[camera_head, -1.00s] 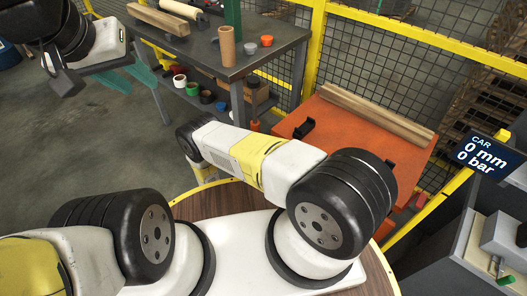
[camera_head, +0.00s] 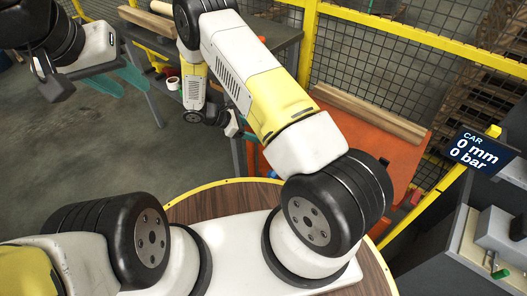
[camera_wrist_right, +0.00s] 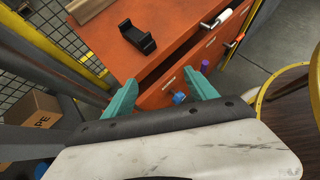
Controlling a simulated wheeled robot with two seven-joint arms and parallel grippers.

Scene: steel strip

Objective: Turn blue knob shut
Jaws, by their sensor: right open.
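In the right wrist view a small blue knob (camera_wrist_right: 179,98) shows low on the front of an orange cabinet (camera_wrist_right: 165,92). My right gripper (camera_wrist_right: 159,77) has its two teal fingers spread, with the knob seen between them, nearer the right finger. Nothing is held, and I cannot tell whether a finger touches the knob.
A black holder (camera_wrist_right: 137,38) stands on the cabinet top. A purple knob (camera_wrist_right: 204,65) and drawer handles show on its front. A wooden beam (camera_head: 368,110) lies on top. A workbench (camera_head: 285,35) and yellow mesh fence (camera_head: 400,38) stand behind. A cardboard box (camera_wrist_right: 38,108) is at left.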

